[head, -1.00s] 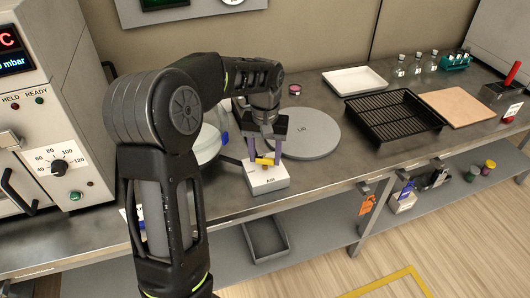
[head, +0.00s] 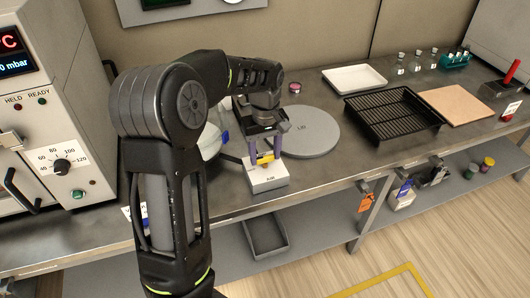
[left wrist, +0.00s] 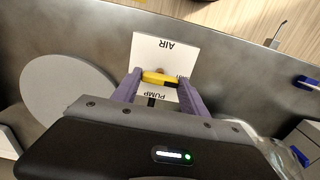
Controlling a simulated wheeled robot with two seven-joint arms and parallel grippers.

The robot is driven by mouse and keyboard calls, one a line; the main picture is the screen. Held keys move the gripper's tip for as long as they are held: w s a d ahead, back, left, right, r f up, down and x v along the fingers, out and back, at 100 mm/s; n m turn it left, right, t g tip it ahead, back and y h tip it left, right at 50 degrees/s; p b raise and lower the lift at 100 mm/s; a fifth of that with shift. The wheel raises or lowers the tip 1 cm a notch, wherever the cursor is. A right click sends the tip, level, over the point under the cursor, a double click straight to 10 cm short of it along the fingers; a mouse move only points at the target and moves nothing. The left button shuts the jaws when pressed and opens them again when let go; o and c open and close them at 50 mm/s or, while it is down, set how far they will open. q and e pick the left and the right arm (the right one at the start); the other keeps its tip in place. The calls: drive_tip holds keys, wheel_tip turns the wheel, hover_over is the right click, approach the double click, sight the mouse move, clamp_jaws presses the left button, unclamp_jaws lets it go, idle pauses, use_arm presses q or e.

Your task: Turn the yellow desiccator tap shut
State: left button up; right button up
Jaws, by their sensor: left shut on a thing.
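The yellow desiccator tap (head: 264,160) sits on a white block (head: 268,182) near the bench's front edge. My left gripper (head: 267,157) is over the block, its purple fingers on either side of the tap and shut on it. In the left wrist view, the yellow tap (left wrist: 158,78) lies crosswise between the fingers (left wrist: 159,84). The white block (left wrist: 165,48) shows AIR on its far side and PUMP on the side nearer the hand. The tap's underside is hidden. My right gripper is not in view.
A round grey lid (head: 307,134) lies flat behind and right of the block. A pale round vessel (head: 210,142) is partly hidden behind my left arm. A black rack (head: 393,116) and a white tray (head: 354,79) stand farther right. Bare bench lies right of the block.

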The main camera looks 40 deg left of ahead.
sight(265, 157)
use_arm(q)
drive_tip(key=o, duration=1.4)
wheel_tip(265, 157, up, 8)
drive_tip(key=shift+f, duration=0.1)
